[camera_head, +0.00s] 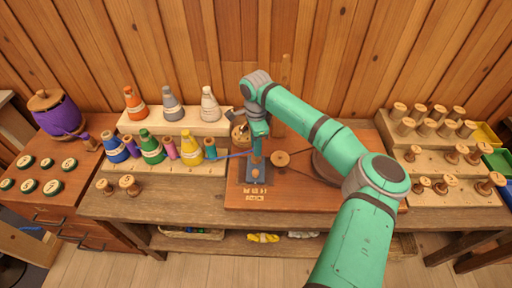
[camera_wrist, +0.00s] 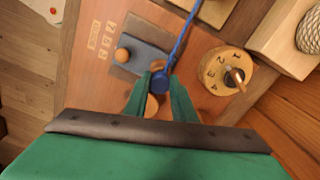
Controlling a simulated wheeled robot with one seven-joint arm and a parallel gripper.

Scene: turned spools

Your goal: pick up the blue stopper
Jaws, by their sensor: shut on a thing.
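The blue stopper (camera_wrist: 160,80) is a small rounded blue piece between the fingertips of my gripper (camera_wrist: 160,88) in the wrist view. A blue strand or cord runs up from it in that view. In the head view, the blue strand (camera_head: 236,155) runs left from my gripper (camera_head: 256,158) toward the spools, and the stopper itself is hard to make out. My gripper is shut on the stopper, over the wooden board (camera_head: 234,200). Below is a dark blue-grey plate (camera_wrist: 148,58) with a round wooden knob (camera_wrist: 122,55).
A numbered wooden dial (camera_wrist: 226,71) stands beside the plate. Pale spools (camera_head: 419,112) stand at right. The bench front is partly clear.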

